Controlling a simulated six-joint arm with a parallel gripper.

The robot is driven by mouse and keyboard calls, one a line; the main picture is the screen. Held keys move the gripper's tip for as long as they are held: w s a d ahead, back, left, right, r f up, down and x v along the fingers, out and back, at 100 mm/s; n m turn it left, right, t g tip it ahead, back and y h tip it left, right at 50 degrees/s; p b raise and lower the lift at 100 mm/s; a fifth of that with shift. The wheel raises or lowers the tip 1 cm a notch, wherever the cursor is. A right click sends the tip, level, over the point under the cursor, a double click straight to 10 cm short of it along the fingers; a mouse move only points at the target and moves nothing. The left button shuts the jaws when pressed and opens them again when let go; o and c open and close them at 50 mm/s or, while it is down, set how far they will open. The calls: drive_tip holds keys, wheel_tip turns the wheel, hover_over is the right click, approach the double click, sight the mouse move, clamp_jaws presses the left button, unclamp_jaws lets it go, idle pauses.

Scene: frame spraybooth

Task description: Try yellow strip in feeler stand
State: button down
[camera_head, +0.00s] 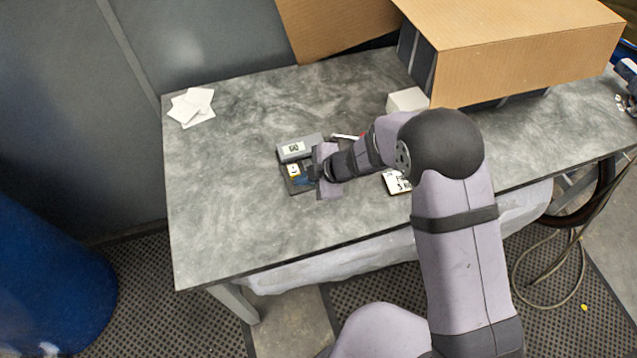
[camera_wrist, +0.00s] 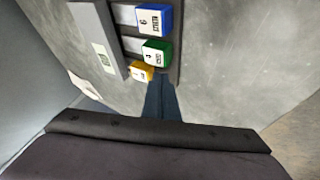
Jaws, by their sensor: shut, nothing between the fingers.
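A yellow block (camera_wrist: 141,71) with a white label, likely the end of the yellow strip, shows in the wrist view beside a green block (camera_wrist: 156,52) and a blue block (camera_wrist: 154,19). They are in a row at a dark holder (camera_wrist: 177,42). A long grey block with a pale label (camera_wrist: 97,42) runs beside it; in the head view this grey block (camera_head: 298,148) lies behind the holder. I cannot tell which piece is the feeler stand. My gripper (camera_wrist: 160,82) is shut and empty, its tips close to the yellow and green blocks; contact is unclear.
White sheets (camera_head: 192,106) lie at the table's back left. A small white box (camera_head: 407,100) and a large cardboard box (camera_head: 515,50) stand at the back right. A printed card (camera_head: 397,182) is partly hidden by my arm. The table's front left (camera_head: 230,220) is clear.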

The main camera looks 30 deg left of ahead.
sight(308, 202)
drive_tip(key=s+d+b, duration=0.2)
drive_tip(key=shift+s+d+f, duration=0.1)
drive_tip(key=shift+s+d, duration=0.15)
drive_tip(key=shift+d, duration=0.15)
drive_tip(key=p+v, duration=0.1)
drive_tip(key=v, duration=0.9)
drive_tip(key=shift+a, duration=0.1)
